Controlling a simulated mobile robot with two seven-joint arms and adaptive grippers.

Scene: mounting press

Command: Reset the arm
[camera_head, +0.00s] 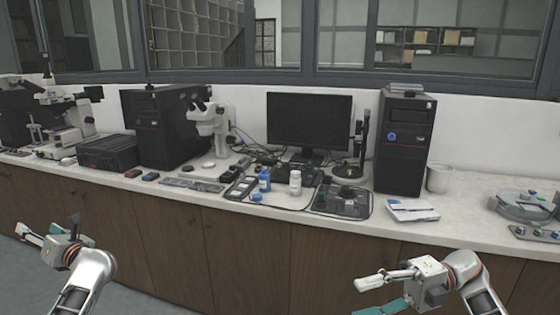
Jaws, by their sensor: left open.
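My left gripper (48,234) is at the lower left of the head view, in front of the brown cabinet doors and below the counter top. Its fingers are spread apart, with nothing between them. My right gripper (376,293) is at the lower right, also in front of the cabinets and below the counter edge.
The space in front of the brown cabinets (245,262) between my arms is free.

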